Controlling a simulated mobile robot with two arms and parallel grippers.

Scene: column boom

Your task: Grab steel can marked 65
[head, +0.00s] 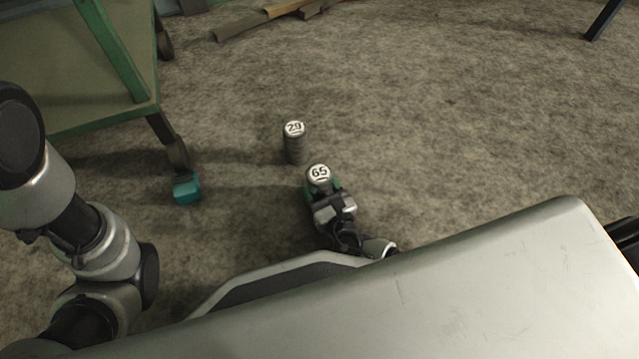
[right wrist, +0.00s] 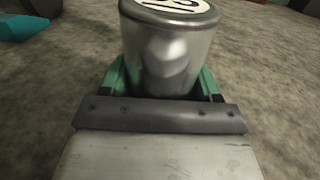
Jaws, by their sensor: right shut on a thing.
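The steel can marked 65 (head: 319,174) is in the middle of the head view, with its white numbered lid facing up. My right gripper (head: 322,187) is shut on it, with green fingers on both sides of the can. In the right wrist view the shiny can (right wrist: 168,50) stands between the green fingers (right wrist: 165,85), and its lid is cut off by the top edge. I cannot tell whether the can's base touches the floor. My left arm shows at the left of the head view, but its gripper is not seen.
A second can marked 29 (head: 294,143) stands just behind and left of the held can. Wooden planks (head: 262,17) lie at the back. Carpet to the right is clear.

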